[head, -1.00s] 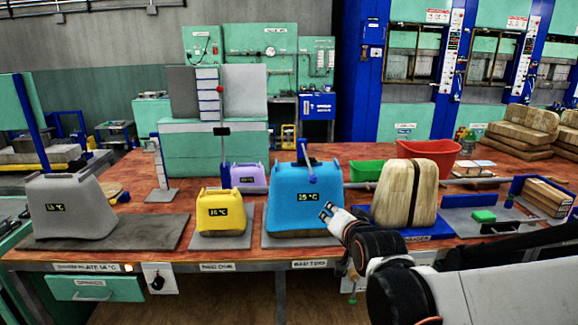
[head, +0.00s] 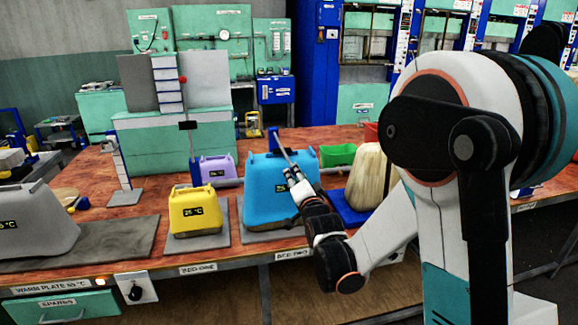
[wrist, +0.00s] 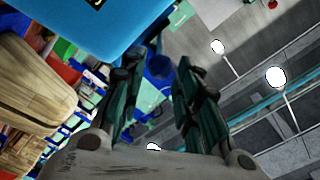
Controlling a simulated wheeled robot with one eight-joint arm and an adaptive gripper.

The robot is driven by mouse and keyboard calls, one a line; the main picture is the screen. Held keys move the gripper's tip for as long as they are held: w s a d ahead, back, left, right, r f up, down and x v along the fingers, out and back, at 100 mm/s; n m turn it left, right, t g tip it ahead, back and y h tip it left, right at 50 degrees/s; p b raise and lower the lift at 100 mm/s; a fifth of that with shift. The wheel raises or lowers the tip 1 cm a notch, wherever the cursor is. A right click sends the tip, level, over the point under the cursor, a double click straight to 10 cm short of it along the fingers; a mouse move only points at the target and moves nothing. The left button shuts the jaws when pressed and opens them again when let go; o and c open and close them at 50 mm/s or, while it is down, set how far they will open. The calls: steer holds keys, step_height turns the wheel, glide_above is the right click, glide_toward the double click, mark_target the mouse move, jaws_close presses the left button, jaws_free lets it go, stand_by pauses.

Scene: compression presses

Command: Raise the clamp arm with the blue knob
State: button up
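The clamp arm (head: 281,152) is a thin grey rod at the blue press block (head: 262,188). My gripper (head: 292,175) is in front of the block's upper right side, close to the rod's lower end. The wrist view shows the blue knob (wrist: 160,67) just past the fingertips, roughly between them. The two fingers are apart with nothing held between them.
A yellow block (head: 195,212) and a grey block (head: 32,225) stand to the left on the bench. Another raised rod has a red knob (head: 183,80). A wooden-looking block (head: 366,180) and a green bin (head: 337,154) are right of the blue block.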

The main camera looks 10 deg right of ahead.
mark_target(290, 162)
steer(key=w+b, duration=0.1)
steer(key=w, duration=0.8)
steer(key=shift+w+b, duration=0.15)
steer(key=shift+b, duration=0.2)
jaws_close()
